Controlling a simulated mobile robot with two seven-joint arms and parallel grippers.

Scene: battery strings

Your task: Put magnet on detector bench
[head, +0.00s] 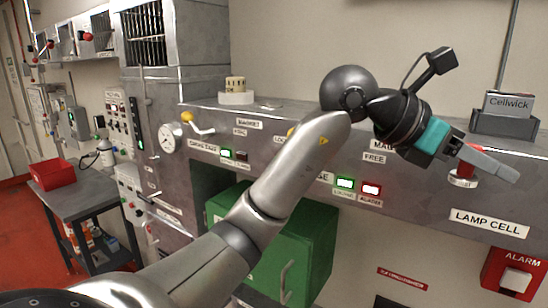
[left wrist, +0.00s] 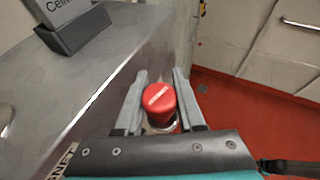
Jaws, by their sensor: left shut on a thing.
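My left gripper (head: 485,160) is at the right of the head view, in front of the grey console (head: 300,125). It is shut on a red knob-like piece (head: 466,171) with a white top mark and a pale metal collar. In the left wrist view the red piece (left wrist: 158,98) sits between the two fingers of the left gripper (left wrist: 158,95). I cannot tell whether this piece is the magnet, or whether it is fixed to the console. No bench label for a detector is readable. My right gripper is not in view.
A grey holder with a Cellwick card (head: 508,105) stands on the console top near my gripper. A round yellow-and-white piece (head: 236,90) stands farther left. A grey side table (head: 90,200) carries a red bin (head: 51,174). A green cabinet (head: 315,240) is below the console.

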